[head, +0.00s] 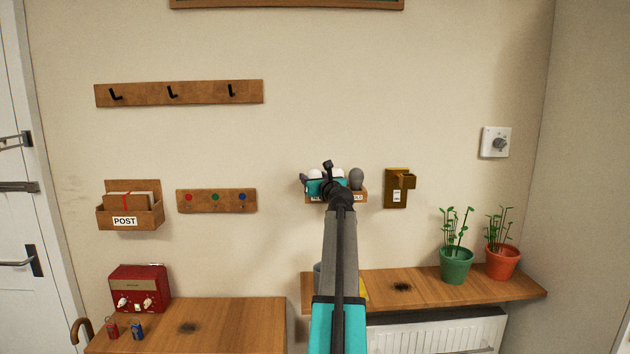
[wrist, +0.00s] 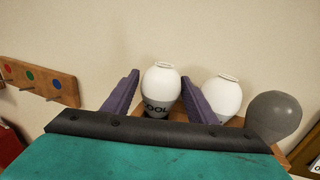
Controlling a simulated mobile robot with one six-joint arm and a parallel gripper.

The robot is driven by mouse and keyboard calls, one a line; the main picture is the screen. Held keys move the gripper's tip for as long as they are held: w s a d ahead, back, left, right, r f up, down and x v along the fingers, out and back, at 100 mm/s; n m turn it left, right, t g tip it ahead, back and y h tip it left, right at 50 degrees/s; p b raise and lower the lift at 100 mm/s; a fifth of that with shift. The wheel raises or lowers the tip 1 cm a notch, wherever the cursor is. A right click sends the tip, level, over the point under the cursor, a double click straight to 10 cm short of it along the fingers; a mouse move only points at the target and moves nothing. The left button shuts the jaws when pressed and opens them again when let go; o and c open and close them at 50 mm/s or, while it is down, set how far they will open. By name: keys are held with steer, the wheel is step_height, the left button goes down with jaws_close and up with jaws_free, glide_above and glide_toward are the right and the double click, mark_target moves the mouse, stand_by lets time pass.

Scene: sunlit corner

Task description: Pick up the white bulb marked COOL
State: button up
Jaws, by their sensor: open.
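The white bulb marked COOL (wrist: 161,86) stands on a small wooden wall shelf, its grey band with the letters "OOL" partly showing in the wrist view. My gripper (wrist: 160,88) is open, with one purple finger on each side of this bulb; I cannot tell whether either finger touches it. A second white bulb (wrist: 221,97) stands just right of the right finger. A grey bulb (wrist: 274,114) stands farther right. In the head view my arm and gripper (head: 318,182) cover much of the shelf (head: 357,197) and the left bulb.
A wooden box holder (head: 396,188) hangs right of the shelf. Below, a wooden ledge (head: 425,288) bears two potted plants (head: 457,264). The wall above the shelf is clear.

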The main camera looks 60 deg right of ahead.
stand_by(0.3)
steer(key=c, duration=0.8)
steer(key=shift+r, duration=0.1)
steer(key=shift+r+b, duration=0.45)
steer(key=shift+r, duration=1.2)
steer(key=b+v, duration=0.1)
steer(key=v, duration=0.4)
steer(key=r+b+v, duration=0.1)
steer(key=v, duration=0.4)
steer(key=b+v, duration=0.1)
steer(key=v, duration=0.5)
steer(key=shift+s+d+r, duration=0.3)
